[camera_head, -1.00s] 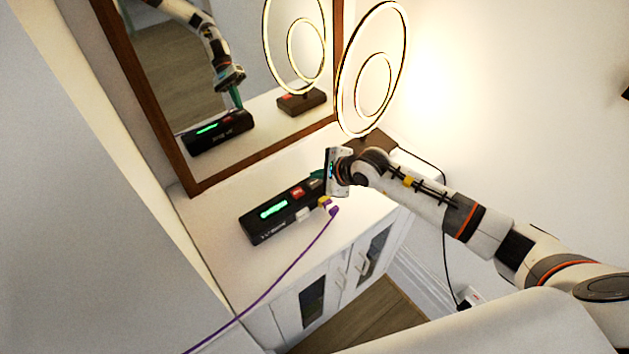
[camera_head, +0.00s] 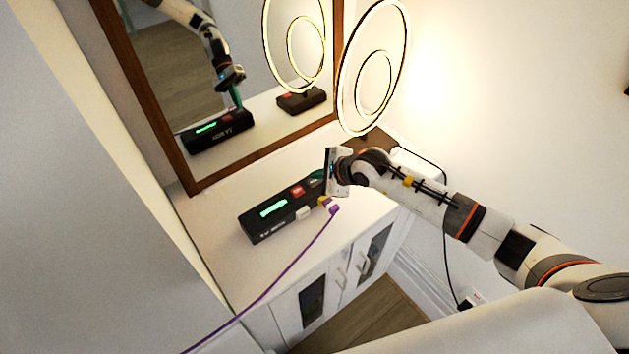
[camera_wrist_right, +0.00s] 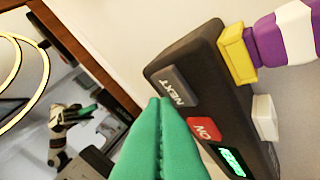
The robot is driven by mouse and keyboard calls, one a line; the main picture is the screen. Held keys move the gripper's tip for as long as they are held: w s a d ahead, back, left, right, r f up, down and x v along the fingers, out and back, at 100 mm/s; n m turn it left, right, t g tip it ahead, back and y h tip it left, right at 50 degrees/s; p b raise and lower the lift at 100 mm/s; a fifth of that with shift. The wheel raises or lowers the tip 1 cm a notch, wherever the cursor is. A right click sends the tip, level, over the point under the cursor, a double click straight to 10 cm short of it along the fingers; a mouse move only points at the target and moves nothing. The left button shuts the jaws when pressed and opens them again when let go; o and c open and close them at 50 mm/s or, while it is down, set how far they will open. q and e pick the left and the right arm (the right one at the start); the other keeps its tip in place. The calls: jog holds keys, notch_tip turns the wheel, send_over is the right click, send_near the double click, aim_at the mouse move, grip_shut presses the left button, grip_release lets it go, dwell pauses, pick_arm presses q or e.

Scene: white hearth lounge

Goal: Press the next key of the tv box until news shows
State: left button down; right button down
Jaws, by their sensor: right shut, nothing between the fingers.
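The black tv box (camera_head: 283,210) lies on the white cabinet top, with a lit green display (camera_head: 272,207) whose word I cannot read. In the right wrist view the box has a grey NEXT key (camera_wrist_right: 174,87), a red ON key (camera_wrist_right: 204,130) and part of the green display (camera_wrist_right: 232,162). My right gripper (camera_wrist_right: 160,103) has its green fingers shut and empty, with the tips at the edge of the NEXT key; I cannot tell whether they press it. In the head view the right gripper (camera_head: 318,177) is over the box's far end. My left gripper is not in view.
A purple cable (camera_head: 300,258) with a yellow plug (camera_head: 324,202) runs from the box's front side. A white plug sits beside it. A lit ring lamp (camera_head: 374,75) stands behind my right gripper. A brown-framed mirror (camera_head: 160,120) behind reflects the box and arm.

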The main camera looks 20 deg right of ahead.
aim_at(318, 185)
jog(key=shift+f+b, duration=0.5)
jog(key=shift+f, duration=0.1)
dwell(0.7)
dwell(0.4)
jog(key=shift+r+p, duration=0.45)
jog(key=shift+r, duration=0.45)
jog(key=shift+r+p, duration=1.55)
jog(key=shift+r, duration=1)
dwell(1.7)
